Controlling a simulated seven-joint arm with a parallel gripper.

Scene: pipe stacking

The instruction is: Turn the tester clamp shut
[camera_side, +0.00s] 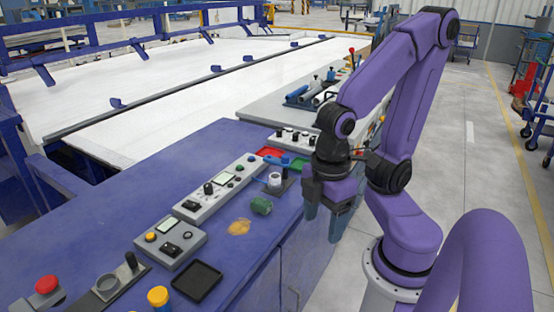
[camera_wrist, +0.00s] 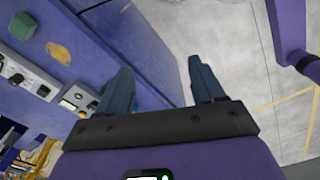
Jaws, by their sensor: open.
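A small grey fixture with a blue lever (camera_side: 277,182) stands near the table's right edge and holds a pale ring-shaped piece; it may be the tester clamp, but I cannot tell how far it is turned. Another grey fixture with a round socket and an upright black handle (camera_side: 131,262) is at the front left. A short green pipe (camera_side: 261,205) lies on the table, and it also shows in the wrist view (camera_wrist: 22,26). My gripper (camera_side: 326,222) is open and empty, pointing down beside the table's right edge. In the wrist view its fingers (camera_wrist: 161,72) are wide apart with nothing between them.
Control boxes (camera_side: 218,188) with knobs line the blue table. A black tray (camera_side: 196,281) and yellow button (camera_side: 158,297) are at the front.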

